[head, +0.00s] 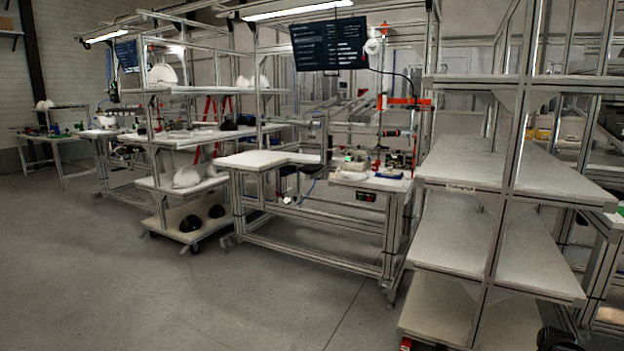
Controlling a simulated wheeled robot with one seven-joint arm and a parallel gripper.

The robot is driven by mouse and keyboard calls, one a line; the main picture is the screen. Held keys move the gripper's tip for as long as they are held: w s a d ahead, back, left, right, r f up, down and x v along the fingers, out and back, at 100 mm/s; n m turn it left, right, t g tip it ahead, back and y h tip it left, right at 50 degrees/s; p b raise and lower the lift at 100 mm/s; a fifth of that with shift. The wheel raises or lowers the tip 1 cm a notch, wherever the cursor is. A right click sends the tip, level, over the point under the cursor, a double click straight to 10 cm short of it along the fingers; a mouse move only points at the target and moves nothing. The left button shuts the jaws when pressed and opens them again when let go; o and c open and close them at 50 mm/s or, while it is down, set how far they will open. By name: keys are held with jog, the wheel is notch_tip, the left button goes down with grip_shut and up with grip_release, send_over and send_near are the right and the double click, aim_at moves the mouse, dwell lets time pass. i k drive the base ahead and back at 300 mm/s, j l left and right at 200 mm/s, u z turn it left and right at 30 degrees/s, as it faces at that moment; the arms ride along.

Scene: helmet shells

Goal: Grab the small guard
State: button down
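I cannot make out a small guard for sure in the head view. My gripper is not in view.
An empty shelving rack (465,157) stands close on the right. A dark screen (329,44) hangs above the workbench. A red ladder (210,112) stands behind the wheeled rack. More benches (62,137) are at the far left. The grey floor (150,290) is clear in front and left.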

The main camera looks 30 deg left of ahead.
aim_at(341, 176)
jog(key=u, duration=1.6)
jog(key=i+j+u, duration=0.15)
jog(key=i+u, duration=0.55)
jog(key=i, duration=4.05)
jog(key=i+z, duration=0.35)
jog(key=i+j+z, duration=0.1)
jog(key=z, duration=0.3)
jog(key=i+j+z, duration=0.35)
jog(key=l, duration=0.1)
